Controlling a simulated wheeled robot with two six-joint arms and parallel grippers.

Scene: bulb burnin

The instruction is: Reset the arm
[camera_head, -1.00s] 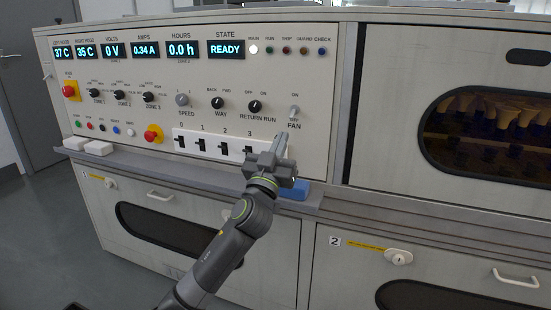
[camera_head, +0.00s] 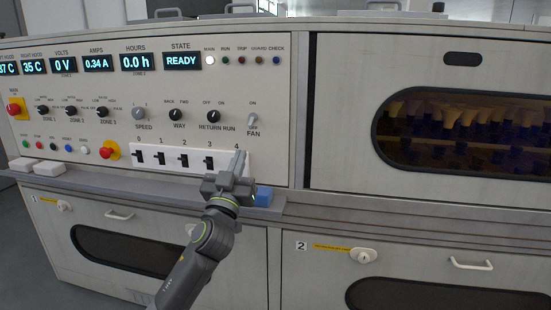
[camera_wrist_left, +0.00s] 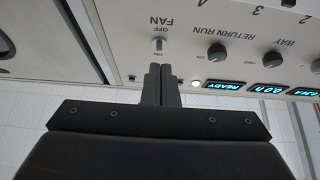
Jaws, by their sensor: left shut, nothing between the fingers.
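My left gripper (camera_head: 238,163) is shut and empty, its fingers together and pointing up in front of the white switch strip (camera_head: 150,156) on the control panel. In the head view it covers the right end of the strip, near the number 4. In the left wrist view the shut fingers (camera_wrist_left: 160,72) point toward the panel, with the fan switch (camera_wrist_left: 159,44) just beyond the tips. I cannot tell whether they touch the panel. My right gripper is not in view.
A blue block (camera_head: 263,196) lies on the grey ledge (camera_head: 130,187) beside my left gripper. White blocks (camera_head: 48,168) lie at the ledge's left end. The state display (camera_head: 183,61) reads READY. A dark window (camera_head: 470,130) at right shows several bulbs.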

